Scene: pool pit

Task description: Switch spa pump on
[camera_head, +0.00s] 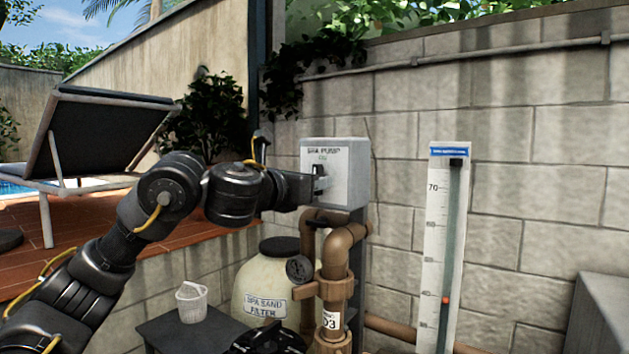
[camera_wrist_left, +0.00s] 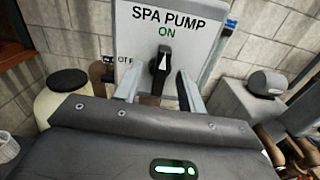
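The spa pump switch box (camera_head: 345,165) is a light grey box on the block wall, lettered SPA PUMP. It also fills the top of the left wrist view (camera_wrist_left: 200,40), where a green ON is above a black rotary knob (camera_wrist_left: 158,66). The knob stands roughly upright with a white mark on it. My left gripper (camera_head: 317,182) is at the front of the box. In the left wrist view its two fingers (camera_wrist_left: 159,86) are apart, one on each side of the knob, with visible gaps. My right gripper does not show.
Below the box are brown pipes (camera_head: 335,260) with a gauge (camera_head: 299,268) and a cream sand filter (camera_head: 262,285). A white basket (camera_head: 191,302) stands on a dark table. A tall scale (camera_head: 436,250) is on the wall at right. A lounger (camera_head: 105,135) stands at left.

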